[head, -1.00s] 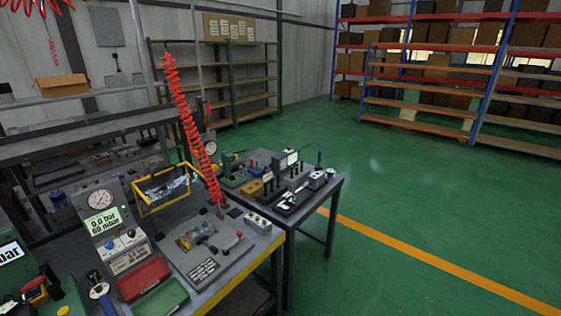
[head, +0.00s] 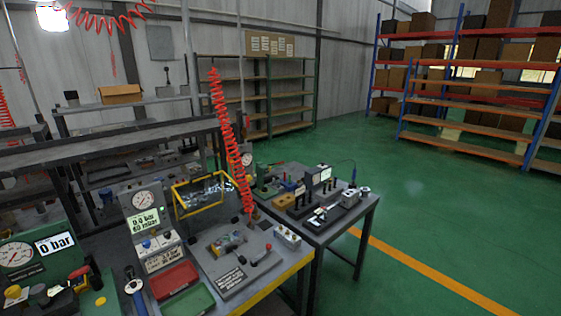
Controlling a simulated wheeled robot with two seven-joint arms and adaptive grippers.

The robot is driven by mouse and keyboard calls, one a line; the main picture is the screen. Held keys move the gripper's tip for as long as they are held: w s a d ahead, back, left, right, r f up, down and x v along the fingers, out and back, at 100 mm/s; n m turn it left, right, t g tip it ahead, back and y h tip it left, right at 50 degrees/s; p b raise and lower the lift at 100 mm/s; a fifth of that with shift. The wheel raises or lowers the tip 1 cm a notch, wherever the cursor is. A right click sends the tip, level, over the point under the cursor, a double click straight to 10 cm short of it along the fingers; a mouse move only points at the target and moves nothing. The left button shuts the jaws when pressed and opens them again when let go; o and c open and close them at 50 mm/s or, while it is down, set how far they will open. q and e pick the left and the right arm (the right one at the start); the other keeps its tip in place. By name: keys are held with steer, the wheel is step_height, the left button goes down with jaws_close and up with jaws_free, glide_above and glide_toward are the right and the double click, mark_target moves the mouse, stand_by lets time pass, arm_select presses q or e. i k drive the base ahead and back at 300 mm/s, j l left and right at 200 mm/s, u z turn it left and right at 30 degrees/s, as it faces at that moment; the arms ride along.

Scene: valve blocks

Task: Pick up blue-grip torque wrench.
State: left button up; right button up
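I cannot single out the blue-grip torque wrench for sure. A blue-handled tool (head: 138,298) with a pale collar stands at the front edge of the near bench, left of the red tray; it is too small to tell what it is. A silver, wrench-like tool (head: 322,213) lies in a dark tray on the far table at right; its grip colour is unclear. Neither of my grippers shows in the head view.
A red tray (head: 174,279) and a green tray (head: 188,304) sit on the near bench (head: 262,294). A red coiled hose (head: 230,140) hangs over it by a yellow-framed bin (head: 176,200). Green floor (head: 430,200) is open at right; shelves (head: 470,100) stand behind.

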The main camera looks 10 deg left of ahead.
mark_target(141, 307)
steer(key=u, duration=1.65)
